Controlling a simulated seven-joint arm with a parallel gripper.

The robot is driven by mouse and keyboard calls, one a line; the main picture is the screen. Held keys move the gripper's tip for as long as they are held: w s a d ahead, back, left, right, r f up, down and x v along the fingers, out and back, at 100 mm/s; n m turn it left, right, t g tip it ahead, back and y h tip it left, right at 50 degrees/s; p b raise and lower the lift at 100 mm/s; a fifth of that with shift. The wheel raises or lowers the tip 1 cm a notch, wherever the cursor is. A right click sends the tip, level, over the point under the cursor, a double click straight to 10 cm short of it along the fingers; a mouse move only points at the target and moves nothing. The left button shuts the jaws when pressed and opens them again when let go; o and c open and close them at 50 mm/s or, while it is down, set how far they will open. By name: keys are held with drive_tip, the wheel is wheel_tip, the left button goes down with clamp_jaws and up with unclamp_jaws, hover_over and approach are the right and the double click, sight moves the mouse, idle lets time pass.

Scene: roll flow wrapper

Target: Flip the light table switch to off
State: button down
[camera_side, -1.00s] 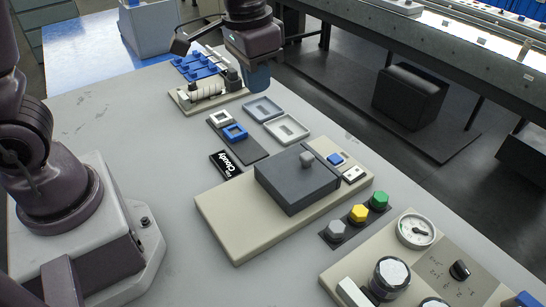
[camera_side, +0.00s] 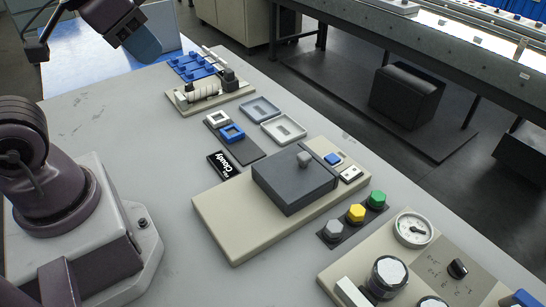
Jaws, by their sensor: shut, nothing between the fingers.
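My gripper (camera_side: 141,45) is at the upper left, high above the table's far end, with its blue fingers together and empty. At the board's right end sit a blue square button (camera_side: 333,158) and a small white switch (camera_side: 351,174). This looks like the light table and its switch, but I cannot be sure. The switch's position is too small to tell. My gripper is far from it and touches nothing.
Grey, yellow (camera_side: 356,213) and green hex knobs stand in front of the board. A gauge panel (camera_side: 440,255) is at the lower right.

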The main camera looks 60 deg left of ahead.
drive_tip(key=n+g, duration=0.4)
drive_tip(key=n, duration=1.2)
hover_over(353, 168)
drive_tip(key=s, duration=0.2)
wheel_tip(353, 168, down, 17)
drive_tip(key=shift+n, duration=1)
drive_tip(key=shift+s, duration=0.1)
drive_tip(key=f, duration=0.4)
drive_tip(key=w+f, duration=0.1)
drive_tip(key=f, duration=0.9)
drive_tip(key=shift+w, duration=0.4)
